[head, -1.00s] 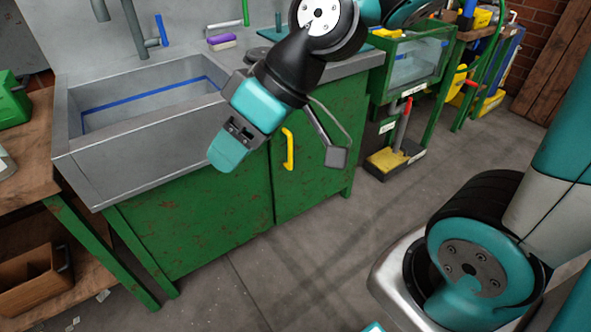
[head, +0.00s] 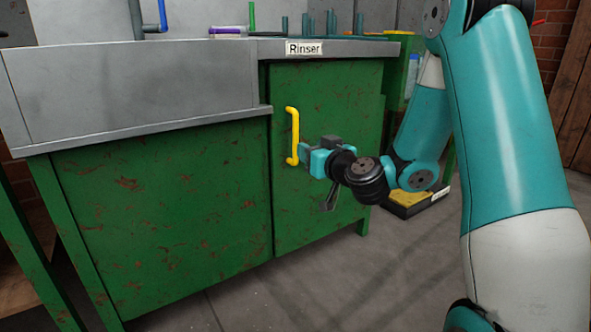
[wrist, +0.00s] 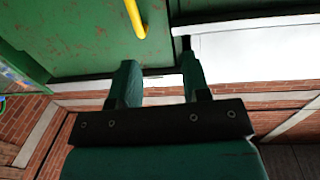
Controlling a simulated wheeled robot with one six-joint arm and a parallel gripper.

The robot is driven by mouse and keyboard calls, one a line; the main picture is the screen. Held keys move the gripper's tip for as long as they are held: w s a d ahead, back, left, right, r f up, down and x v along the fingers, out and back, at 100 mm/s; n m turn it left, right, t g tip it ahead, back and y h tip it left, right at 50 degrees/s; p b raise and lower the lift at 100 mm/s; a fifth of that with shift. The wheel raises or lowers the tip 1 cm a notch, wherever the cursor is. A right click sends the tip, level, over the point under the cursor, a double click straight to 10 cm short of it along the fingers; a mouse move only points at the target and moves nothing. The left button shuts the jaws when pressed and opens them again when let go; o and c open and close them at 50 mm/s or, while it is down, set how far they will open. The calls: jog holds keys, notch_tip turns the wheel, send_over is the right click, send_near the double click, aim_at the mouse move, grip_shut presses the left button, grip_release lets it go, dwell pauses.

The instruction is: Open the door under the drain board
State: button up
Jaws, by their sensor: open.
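The green, rust-flecked door (head: 335,95) under the drain board (head: 345,48) is shut in the head view. Its yellow bar handle (head: 294,135) stands upright near the door's left edge. My gripper (head: 303,158) is at the lower end of the handle, just to its right; whether it touches cannot be told. In the wrist view my gripper's two fingers (wrist: 156,85) are apart with nothing between them. The end of the yellow handle (wrist: 135,18) shows above the fingers there, outside the gap. The door (wrist: 80,35) also shows in that view.
The grey sink front (head: 130,90) and fixed green panel (head: 165,205) lie left of the door. A "Rinser" label (head: 306,48) is on the board's edge. A low black and yellow bin (head: 410,203) stands right of the cabinet. The floor before the door is clear.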

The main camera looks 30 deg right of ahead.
notch_tip(320, 180, down, 3)
jog(key=d+m+h, duration=0.1)
jog(key=d+h, duration=0.1)
jog(key=d, duration=0.1)
jog(key=p, duration=1)
send_near(297, 138)
jog(key=w, duration=0.4)
jog(key=shift+w+d+r, duration=0.1)
jog(key=shift+d+r, duration=0.15)
jog(key=shift+r, duration=0.15)
jog(key=w, duration=0.1)
jog(key=w+p, duration=0.1)
jog(key=w, duration=0.1)
jog(key=w+d+p, duration=0.1)
jog(key=w, duration=0.1)
jog(key=shift+f, duration=0.4)
jog(key=shift+w+d, duration=0.1)
jog(key=shift+w, duration=0.7)
jog(key=shift+c, duration=0.3)
grip_shut()
